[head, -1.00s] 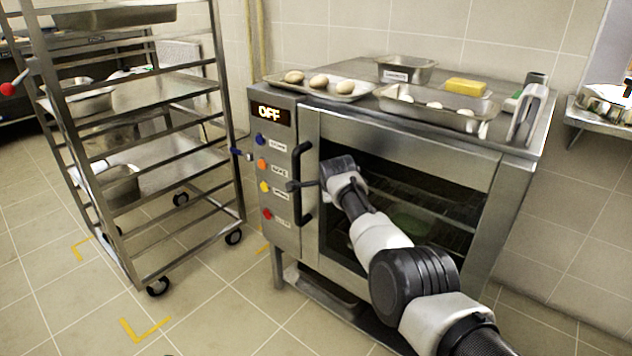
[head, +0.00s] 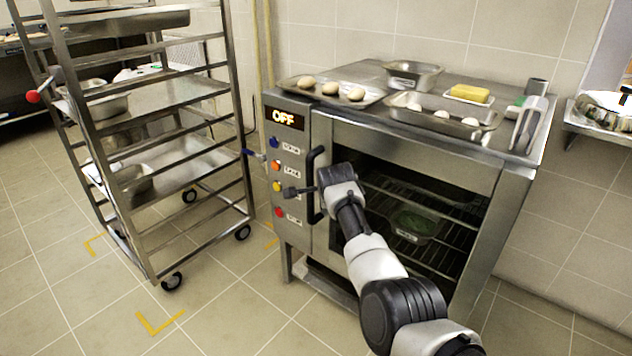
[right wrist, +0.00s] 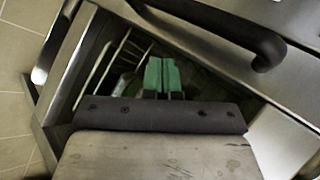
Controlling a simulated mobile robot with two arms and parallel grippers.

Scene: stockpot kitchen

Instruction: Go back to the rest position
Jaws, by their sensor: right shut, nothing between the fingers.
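I cannot tell whether the gripper touches the handle. My left gripper is in neither view.
The oven display (head: 289,119) reads OFF; racks and a tray (head: 413,224) show inside. Trays of dough (head: 300,82) and a yellow block (head: 469,93) are on top. A wheeled rack (head: 160,275) stands left. Floor between rack and oven is clear.

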